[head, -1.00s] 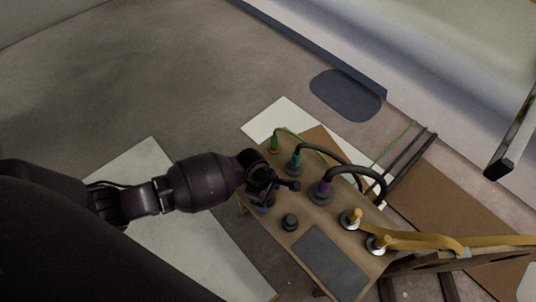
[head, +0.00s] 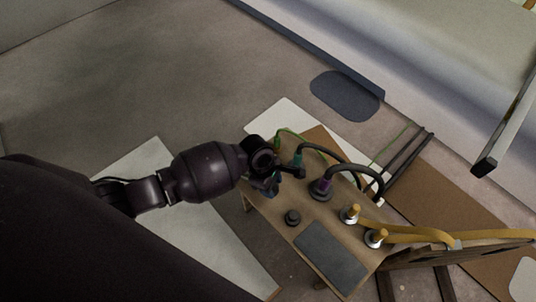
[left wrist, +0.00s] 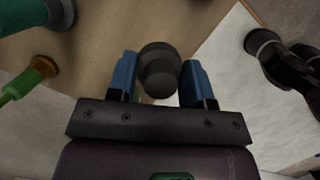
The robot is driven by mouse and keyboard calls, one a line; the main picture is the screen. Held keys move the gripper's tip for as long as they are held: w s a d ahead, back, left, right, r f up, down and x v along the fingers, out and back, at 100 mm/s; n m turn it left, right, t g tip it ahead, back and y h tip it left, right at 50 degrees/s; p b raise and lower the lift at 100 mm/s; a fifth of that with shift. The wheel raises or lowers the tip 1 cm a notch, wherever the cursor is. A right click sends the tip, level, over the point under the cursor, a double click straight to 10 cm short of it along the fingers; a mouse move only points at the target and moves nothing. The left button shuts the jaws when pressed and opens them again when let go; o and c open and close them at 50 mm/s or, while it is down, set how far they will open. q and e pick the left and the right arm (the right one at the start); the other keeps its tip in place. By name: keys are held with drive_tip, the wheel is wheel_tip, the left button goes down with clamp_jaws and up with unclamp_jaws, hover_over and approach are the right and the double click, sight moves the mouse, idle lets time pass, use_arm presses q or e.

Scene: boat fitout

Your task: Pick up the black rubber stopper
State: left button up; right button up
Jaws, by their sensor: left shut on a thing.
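The black rubber stopper (left wrist: 159,70) is a short, stepped dark cylinder, seen between the two blue fingers in the left wrist view. My left gripper (left wrist: 160,82) is shut on it. In the head view my left gripper (head: 271,187) is over the left edge of the wooden bench (head: 262,207), near the teal plug. The stopper in its fingers cannot be made out there, as the dark wrist covers it.
A teal plug (head: 298,158), a green plug (head: 277,141) and a purple plug (head: 322,187) stand on the bench with cables. A round black knob-like piece (head: 292,217) and a dark grey pad (head: 331,252) are nearer. Two yellow-topped fittings (head: 352,213) stand at the right.

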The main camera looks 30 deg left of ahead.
use_arm(q)
wheel_tip(320, 180, up, 14)
drive_tip(key=p, duration=0.5)
use_arm(e)
drive_tip(key=shift+s+d+r+m+g, duration=0.3)
drive_tip(key=shift+s+d+r+m, duration=0.35)
drive_tip(key=shift+s+m, duration=0.25)
use_arm(q)
drive_tip(key=shift+f, duration=0.15)
